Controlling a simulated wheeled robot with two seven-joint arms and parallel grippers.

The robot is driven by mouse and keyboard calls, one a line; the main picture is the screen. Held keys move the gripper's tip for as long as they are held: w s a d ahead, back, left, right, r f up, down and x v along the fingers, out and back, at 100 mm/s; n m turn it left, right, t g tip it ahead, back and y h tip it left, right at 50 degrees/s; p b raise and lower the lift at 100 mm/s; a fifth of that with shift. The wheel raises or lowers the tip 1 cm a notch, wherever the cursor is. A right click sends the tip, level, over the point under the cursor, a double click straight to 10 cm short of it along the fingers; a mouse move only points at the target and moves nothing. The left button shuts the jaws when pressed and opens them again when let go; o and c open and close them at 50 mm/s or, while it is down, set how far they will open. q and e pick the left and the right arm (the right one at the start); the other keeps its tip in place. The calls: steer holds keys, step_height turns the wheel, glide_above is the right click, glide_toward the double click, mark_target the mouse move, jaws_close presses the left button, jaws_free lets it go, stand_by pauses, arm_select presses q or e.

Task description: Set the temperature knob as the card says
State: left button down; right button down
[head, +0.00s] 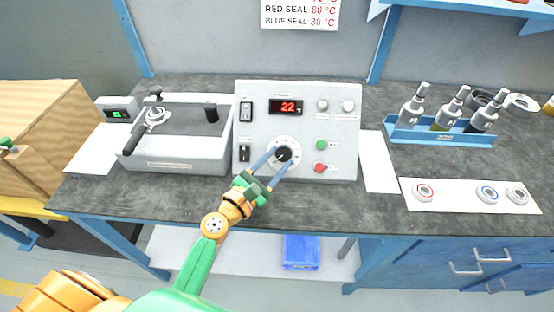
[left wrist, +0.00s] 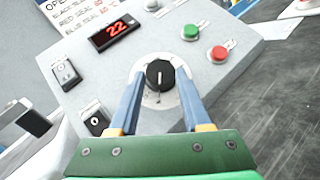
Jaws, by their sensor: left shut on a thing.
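The black temperature knob (head: 284,154) sits on a white dial low on the grey control box (head: 345,100). My left gripper (head: 280,157) is shut on it, one blue finger on each side. In the left wrist view, the knob (left wrist: 160,74) shows a white mark pointing roughly up; the dial's scale is too small to read. The red display (head: 287,107) reads 22. The card (head: 300,14) on the wall shows "RED SEAL 80 °C" and "BLUE SEAL 80 °C"; its upper part is cut off in the head view. My right gripper is out of view.
A green button (head: 320,145) and a red button (head: 320,168) are just right of the knob. Two switches are left of it. A press-like device (head: 180,150) stands left of the box.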

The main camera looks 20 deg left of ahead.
arm_select(q)
steer(key=shift+w+a+r+m+g+h+p, duration=0.1)
steer(key=shift+a+r+m+g+h+p, duration=0.1)
steer(key=shift+m+g+h+p, duration=0.55)
steer(key=shift+w+a+r+m+g+h+p, duration=0.15)
steer(key=shift+m+g+h+p, duration=0.2)
steer(key=shift+m, duration=0.7)
steer(key=shift+a+r+m+g+h+p, duration=0.15)
steer(key=shift+m+g+h+p, duration=0.7)
steer(key=shift+m+g, duration=0.9)
steer(key=shift+m, duration=0.45)
steer(key=c, duration=0.7)
jaws_free()
steer(key=o, duration=0.3)
steer(key=shift+w, duration=0.2)
steer(key=shift+o, duration=0.2)
steer(key=v, duration=0.7)
steer(key=shift+s, duration=0.1)
